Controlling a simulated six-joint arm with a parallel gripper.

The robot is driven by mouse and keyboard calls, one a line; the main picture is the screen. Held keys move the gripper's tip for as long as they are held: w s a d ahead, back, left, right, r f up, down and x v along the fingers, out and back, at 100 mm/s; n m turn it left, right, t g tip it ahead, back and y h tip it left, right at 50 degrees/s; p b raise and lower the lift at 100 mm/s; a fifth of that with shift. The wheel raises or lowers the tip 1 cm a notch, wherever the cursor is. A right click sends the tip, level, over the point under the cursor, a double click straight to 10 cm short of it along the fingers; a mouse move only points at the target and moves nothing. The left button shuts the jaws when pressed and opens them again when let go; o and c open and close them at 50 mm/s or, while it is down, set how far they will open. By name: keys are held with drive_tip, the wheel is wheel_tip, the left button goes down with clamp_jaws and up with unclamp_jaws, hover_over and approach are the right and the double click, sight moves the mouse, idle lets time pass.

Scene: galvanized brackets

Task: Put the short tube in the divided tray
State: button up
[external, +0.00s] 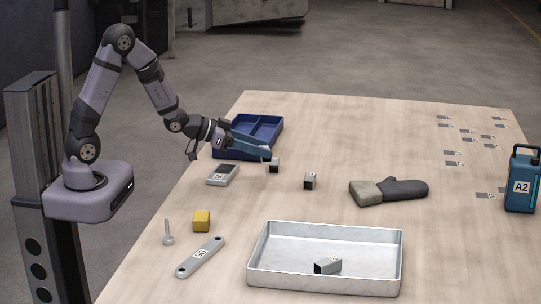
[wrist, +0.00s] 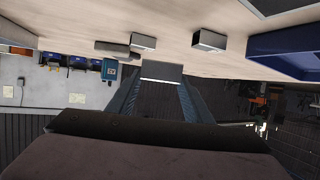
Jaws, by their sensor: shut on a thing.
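My gripper (external: 267,153) is shut on a small grey metal piece (wrist: 161,72), which looks like the short tube, and holds it above the table. The fingers mostly hide this piece in the external view. The blue divided tray (external: 236,153) lies behind and left of the fingertips, at the table's far left edge; its wall also shows at the right of the wrist view (wrist: 285,45). A similar grey tube (external: 274,166) stands on the table just below the fingertips. Another grey tube (external: 310,181) stands further right. Both tubes show in the wrist view.
A large metal tray (external: 375,282) at the front holds another tube (external: 327,266). A grey labelled block (external: 222,175), yellow block (external: 201,220), bolt (external: 168,234) and flat bar (external: 200,257) lie at left. A glove (external: 390,191) and blue canister (external: 523,180) are at right. The middle is fairly clear.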

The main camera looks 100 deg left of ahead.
drive_tip(key=s+a+n+g+y+p, duration=0.1)
drive_tip(key=s+a, duration=0.3)
drive_tip(key=a, duration=0.3)
drive_tip(key=s+a+r+n+y, duration=0.1)
drive_tip(key=s+a+n+y, duration=0.15)
drive_tip(key=a, duration=0.45)
drive_tip(key=s+a+n+g+y+p, duration=0.1)
drive_tip(key=s+a, duration=0.3)
drive_tip(key=a, duration=0.3)
drive_tip(key=a+r+g, duration=0.1)
drive_tip(key=a+r, duration=0.4)
drive_tip(key=a, duration=0.2)
drive_tip(key=shift+r+n+y, duration=0.1)
drive_tip(key=shift+n+y, duration=0.15)
drive_tip(key=shift+f+b, duration=1.25)
drive_tip(key=shift+f, duration=3.75)
